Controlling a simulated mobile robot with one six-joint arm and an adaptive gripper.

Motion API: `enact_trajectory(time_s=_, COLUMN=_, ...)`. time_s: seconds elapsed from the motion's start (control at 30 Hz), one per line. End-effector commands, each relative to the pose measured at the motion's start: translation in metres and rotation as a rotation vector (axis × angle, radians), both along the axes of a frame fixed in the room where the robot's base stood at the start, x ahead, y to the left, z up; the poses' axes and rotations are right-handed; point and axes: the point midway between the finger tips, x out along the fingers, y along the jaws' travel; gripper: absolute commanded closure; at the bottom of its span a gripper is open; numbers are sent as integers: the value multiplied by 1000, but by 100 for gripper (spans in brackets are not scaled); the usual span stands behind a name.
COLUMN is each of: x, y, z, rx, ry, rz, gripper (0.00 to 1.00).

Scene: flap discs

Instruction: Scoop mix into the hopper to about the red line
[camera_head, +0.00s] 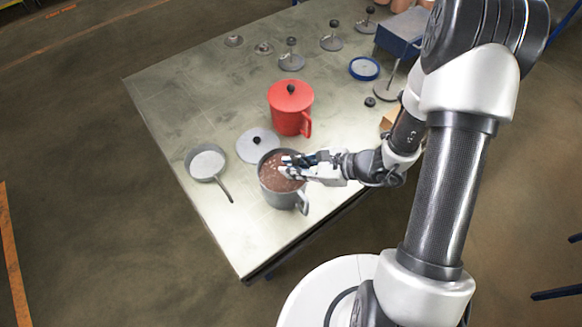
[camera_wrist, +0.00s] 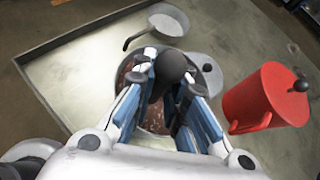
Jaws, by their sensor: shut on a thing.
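A grey pot (camera_head: 285,199) with a side handle stands near the table's front edge, holding brown speckled mix (camera_head: 272,177). My gripper (camera_head: 291,165) is over the pot's mouth. In the wrist view its fingers are shut on a dark rounded handle (camera_wrist: 174,68), probably the scoop's. Most of that tool is hidden by the fingers, so I cannot tell its load. The mix (camera_wrist: 132,66) shows beside the fingers in the wrist view. A blue box-like body (camera_head: 400,40) at the back right may be the hopper, partly hidden by my arm. No red line is discernible.
A red lidded pot (camera_head: 290,110) stands behind the grey pot. A grey lid (camera_head: 257,146) lies beside the grey pot, and a small pan (camera_head: 207,164) lies to the left. A blue-rimmed disc (camera_head: 364,68) and several knobbed metal discs are at the back. The table's left side is clear.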

Motion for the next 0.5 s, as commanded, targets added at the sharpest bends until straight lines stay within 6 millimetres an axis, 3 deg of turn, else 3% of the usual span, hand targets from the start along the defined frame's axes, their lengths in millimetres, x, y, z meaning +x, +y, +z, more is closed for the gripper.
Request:
enact_trajectory(time_s=0.17, x=-5, y=-5, z=-8, rx=27, ry=-38, rz=-4, gripper=100)
enact_trajectory(time_s=0.23, x=-5, y=-5, z=7, rx=31, ry=-43, rz=-1, gripper=100)
enact_trajectory(time_s=0.5, x=-8, y=-7, z=36, rx=46, ry=-62, rz=-1, gripper=100)
